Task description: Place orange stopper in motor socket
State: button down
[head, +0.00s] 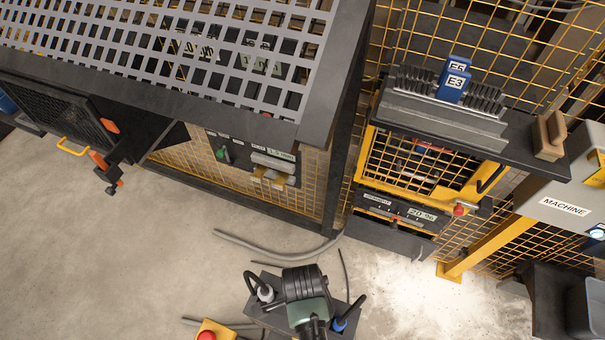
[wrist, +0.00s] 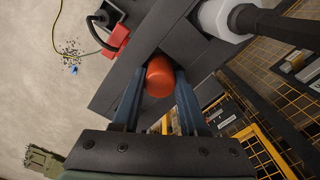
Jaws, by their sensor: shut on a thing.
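In the wrist view my gripper (wrist: 158,82) is shut on the orange stopper (wrist: 160,74), which shows as a rounded end between the two blue-grey fingers. A dark grey block (wrist: 118,88) lies beneath and around the stopper. I cannot tell whether the stopper touches it, and no open socket shows clearly. In the head view a dark block (head: 270,318) is at the bottom centre, with a dark and green body over it that looks like my wrist. The fingers and stopper are hidden there.
A pale plug (head: 265,292) and a blue plug (head: 340,324) are at the block's sides. A yellow box with a red button (head: 207,336) and loose grey cables lie nearby. Floor at left is clear.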

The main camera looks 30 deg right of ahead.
jog(key=shift+f, duration=0.1)
jog(key=shift+c, duration=2.2)
grip_release()
notch_tip(320, 180, up, 12)
